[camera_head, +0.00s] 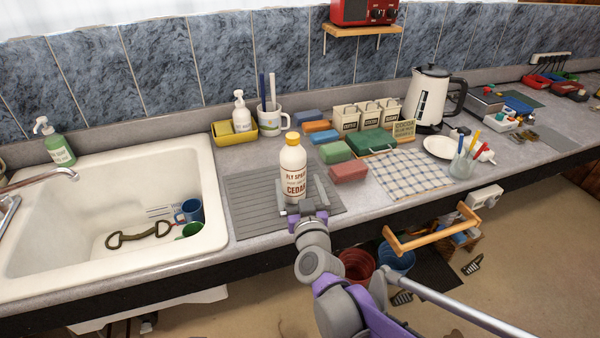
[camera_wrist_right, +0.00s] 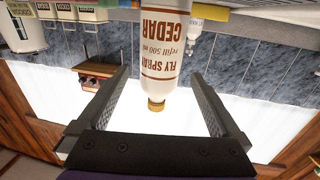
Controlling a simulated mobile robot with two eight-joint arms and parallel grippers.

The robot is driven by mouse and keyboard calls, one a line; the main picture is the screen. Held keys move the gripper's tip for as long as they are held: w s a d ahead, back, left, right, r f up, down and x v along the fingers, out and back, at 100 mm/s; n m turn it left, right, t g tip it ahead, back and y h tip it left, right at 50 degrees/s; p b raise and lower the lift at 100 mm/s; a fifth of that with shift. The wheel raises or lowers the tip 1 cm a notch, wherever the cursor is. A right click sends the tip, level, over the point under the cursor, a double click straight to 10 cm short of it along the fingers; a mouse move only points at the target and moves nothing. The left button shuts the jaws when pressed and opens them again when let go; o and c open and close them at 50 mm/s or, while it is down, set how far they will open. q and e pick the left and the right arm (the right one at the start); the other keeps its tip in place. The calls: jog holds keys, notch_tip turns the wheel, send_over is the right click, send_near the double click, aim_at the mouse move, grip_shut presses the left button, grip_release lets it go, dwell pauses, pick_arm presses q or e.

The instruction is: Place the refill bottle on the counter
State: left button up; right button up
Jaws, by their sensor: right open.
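The refill bottle (camera_head: 293,172) is white with an orange cap and a label reading fly spray cedar. It stands upright on the grey ribbed drying mat (camera_head: 247,192) on the counter (camera_head: 225,158), right of the sink. My right gripper (camera_head: 301,197) is open, low at the bottle's front, with a finger toward each side. In the right wrist view the bottle (camera_wrist_right: 165,50) appears upside down between the two spread fingers, with a visible gap on each side. The bottle's base is partly hidden by the gripper in the head view. My left gripper is not in view.
The white sink (camera_head: 100,200) lies to the left. Behind the mat are a yellow caddy (camera_head: 235,132) and a mug with pens (camera_head: 271,124). Sponges, including a red one (camera_head: 348,172), and a checked cloth (camera_head: 408,175) lie to the right. A kettle (camera_head: 432,97) stands farther back.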

aim_at(293, 165)
jog(key=w, duration=0.2)
jog(key=w+p, duration=0.1)
jog(key=w, duration=0.2)
jog(key=w+a, duration=0.1)
jog(key=w, duration=0.1)
jog(key=shift+w+a+r, duration=0.1)
jog(key=shift+w, duration=0.3)
jog(key=shift+s, duration=0.1)
jog(key=shift+c, duration=0.2)
grip_shut()
